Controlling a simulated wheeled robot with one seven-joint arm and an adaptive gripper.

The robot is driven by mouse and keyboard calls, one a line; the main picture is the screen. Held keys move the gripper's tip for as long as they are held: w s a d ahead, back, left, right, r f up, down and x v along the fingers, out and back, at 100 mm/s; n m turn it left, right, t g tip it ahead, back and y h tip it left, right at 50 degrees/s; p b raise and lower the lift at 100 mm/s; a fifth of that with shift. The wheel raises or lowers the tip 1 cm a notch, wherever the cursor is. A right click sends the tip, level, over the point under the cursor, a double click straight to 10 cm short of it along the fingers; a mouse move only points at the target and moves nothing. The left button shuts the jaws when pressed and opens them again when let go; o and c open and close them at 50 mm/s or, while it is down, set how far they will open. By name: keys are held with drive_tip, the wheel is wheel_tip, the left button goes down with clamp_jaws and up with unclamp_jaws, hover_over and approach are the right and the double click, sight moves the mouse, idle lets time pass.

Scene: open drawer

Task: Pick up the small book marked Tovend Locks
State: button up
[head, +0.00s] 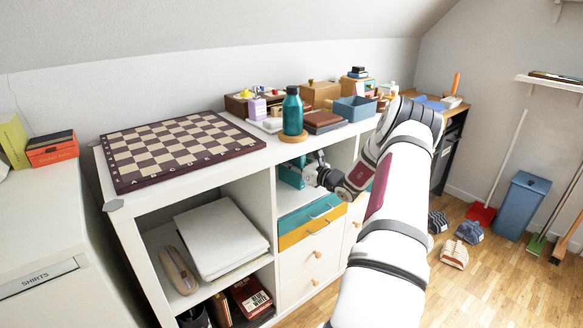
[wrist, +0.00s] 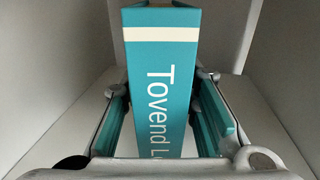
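The small book is teal, with a white band and the white letters "Tovend L" on its spine (wrist: 162,85) in the wrist view; the rest of the lettering is hidden low in the picture. It stands upright inside a white cabinet compartment. In the head view the teal book (head: 291,174) shows partly, just left of my gripper (head: 313,172). In the wrist view my gripper (wrist: 161,98) has one finger on each side of the book, with narrow gaps beside it. It looks open around the book, though contact near the fingertips is hard to judge.
Compartment walls (wrist: 60,70) stand close on both sides. Above, the cabinet top holds a chessboard (head: 180,148), a teal bottle (head: 292,112) on a wooden coaster, brown books (head: 324,121) and a blue bin (head: 355,108). Teal and orange drawers (head: 311,216) lie below.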

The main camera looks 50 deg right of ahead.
clamp_jaws()
drive_tip(key=shift+r, duration=0.35)
drive_tip(key=shift+s, duration=0.1)
